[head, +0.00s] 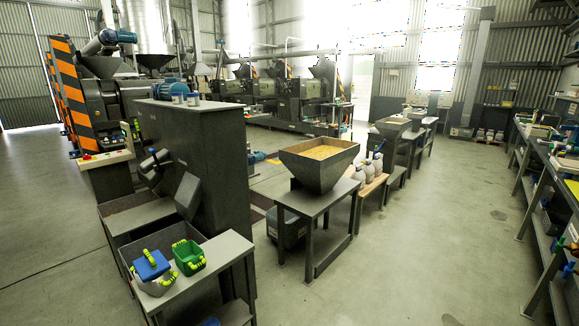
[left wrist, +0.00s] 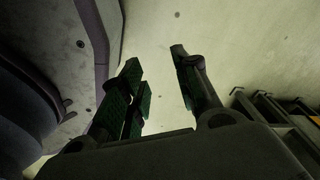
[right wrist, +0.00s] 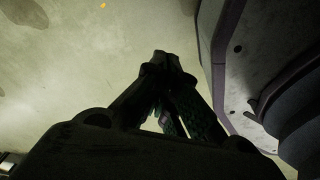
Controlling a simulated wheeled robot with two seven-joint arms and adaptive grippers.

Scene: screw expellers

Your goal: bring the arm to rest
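Neither of my grippers shows in the head view. My left gripper (left wrist: 155,70) shows in the left wrist view with its two fingers spread apart. Nothing is between them; bare pale floor lies beyond. My right gripper (right wrist: 165,62) shows in the right wrist view with its fingertips together. I see nothing held between them. A dark rounded body, which looks like my own base, lies at the left of the left wrist view and at the right of the right wrist view.
A hopper of yellowish grain (head: 318,165) stands on a metal table. Shelving (head: 545,180) lines the right side. The floor (head: 440,230) between is clear.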

